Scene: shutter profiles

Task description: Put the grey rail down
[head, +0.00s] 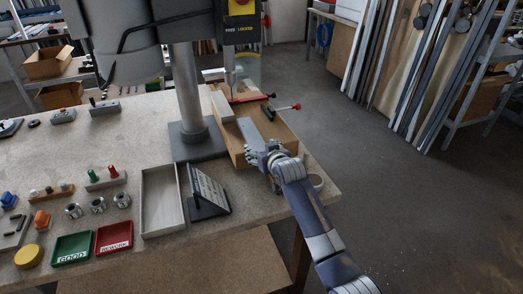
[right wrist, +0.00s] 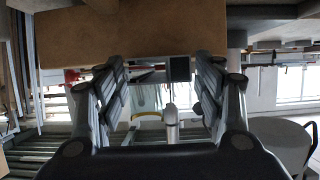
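The grey rail (head: 249,132) lies lengthwise over the wooden board under the drill press, its near end close to my right gripper (head: 262,153). In the right wrist view, the two fingers of my right gripper (right wrist: 160,88) stand wide apart. A small dark square end (right wrist: 180,69) shows between the fingers, nearer the right one; I cannot tell if it belongs to the rail. No clear grip on the rail shows. My left gripper is not in view.
The drill press column (head: 187,95) stands left of the board. A lighter grey block (head: 222,105) and red-handled clamps (head: 270,108) are on the board. An empty tray (head: 162,202), a dark stand (head: 208,192), a green bin (head: 72,247) and a red bin (head: 114,237) lie left.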

